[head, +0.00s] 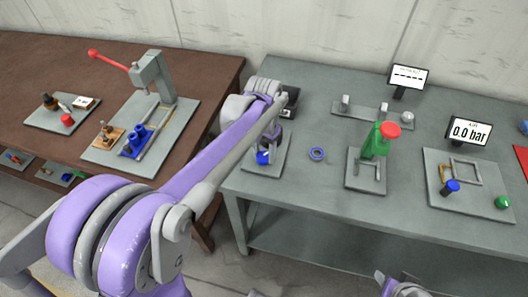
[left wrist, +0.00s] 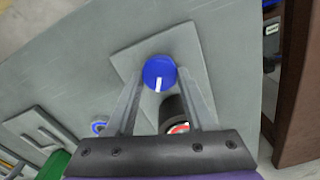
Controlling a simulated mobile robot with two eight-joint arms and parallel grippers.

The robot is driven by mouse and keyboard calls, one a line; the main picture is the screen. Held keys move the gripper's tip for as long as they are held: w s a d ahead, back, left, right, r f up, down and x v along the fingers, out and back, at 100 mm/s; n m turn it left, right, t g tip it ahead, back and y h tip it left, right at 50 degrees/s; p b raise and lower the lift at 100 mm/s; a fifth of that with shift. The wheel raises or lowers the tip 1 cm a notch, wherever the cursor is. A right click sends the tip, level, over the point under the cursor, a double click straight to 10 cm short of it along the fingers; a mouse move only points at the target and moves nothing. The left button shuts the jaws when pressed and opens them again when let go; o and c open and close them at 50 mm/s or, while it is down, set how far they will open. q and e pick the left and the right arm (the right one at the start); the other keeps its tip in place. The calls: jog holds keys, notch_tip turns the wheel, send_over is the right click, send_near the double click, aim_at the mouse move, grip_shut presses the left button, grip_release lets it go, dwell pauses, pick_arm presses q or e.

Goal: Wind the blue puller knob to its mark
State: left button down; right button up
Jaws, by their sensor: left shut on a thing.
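The blue puller knob (left wrist: 158,72) has a white line on its face and sits above a grey base plate (left wrist: 186,45) on the grey table. In the head view the knob (head: 263,158) shows below my left wrist. My left gripper (left wrist: 160,80) is shut on the knob, with one finger on each side of it. The white line points toward the bottom of the left wrist view. A dark cylinder with a red and white face (left wrist: 176,122) stands close to the knob, between the fingers. The mark cannot be made out. My right gripper is not clearly in view.
A blue ring (head: 317,154) lies to the right on the grey table (head: 300,185). A brown table (head: 60,50) with a red-lever press (head: 150,75) is on the left.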

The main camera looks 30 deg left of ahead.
pick_arm(q)
jog(key=n, duration=0.4)
jog(key=shift+a+n, duration=0.1)
jog(key=shift+n, duration=0.2)
jog(key=n, duration=0.4)
jog(key=shift+n, duration=0.3)
jog(key=n, duration=0.4)
jog(key=shift+s+a+n, duration=0.1)
jog(key=shift+n, duration=0.2)
jog(key=n, duration=0.4)
jog(key=shift+b, duration=0.35)
jog(key=n, duration=0.5)
jog(key=shift+s, duration=0.1)
jog(key=n, duration=0.4)
jog(key=shift+s+n, duration=0.1)
jog(key=shift+n, duration=0.2)
jog(key=n, duration=0.8)
jog(key=shift+n, duration=0.4)
